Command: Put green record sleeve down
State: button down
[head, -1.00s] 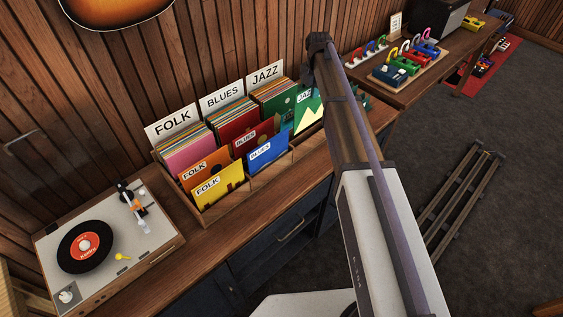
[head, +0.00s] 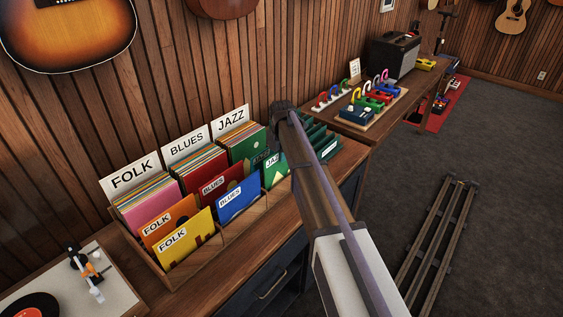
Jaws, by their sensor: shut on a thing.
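A green record sleeve with a white JAZZ label (head: 272,174) stands in the front right part of the wooden record rack (head: 207,243), partly covered by my arm. Dark green panels, one with a pale label (head: 328,149), show just right of my arm; I cannot tell whether they are record sleeves or whether one is held. My arm reaches over the rack's right end. My gripper is hidden behind the arm, so its jaws and any sleeve in them cannot be seen.
The rack holds FOLK, BLUES and JAZZ sections, with yellow (head: 184,238) and blue (head: 238,198) sleeves in front. A turntable (head: 70,285) stands at left. A tray of coloured clamp-like items (head: 368,105) is on the right bench. A floor rail (head: 440,235) lies at right.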

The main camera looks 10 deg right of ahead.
jog(key=shift+f+b, duration=0.5)
jog(key=shift+b, duration=0.15)
jog(key=c, duration=1.3)
grip_release()
jog(key=shift+r, duration=0.1)
notch_tip(320, 180, up, 14)
jog(key=p, duration=1.3)
jog(key=shift+f+p, duration=0.25)
jog(key=shift+p, duration=0.05)
jog(key=s+m, duration=2.5)
jog(key=s, duration=0.9)
jog(key=shift+f+m, duration=0.2)
jog(key=shift+m, duration=0.2)
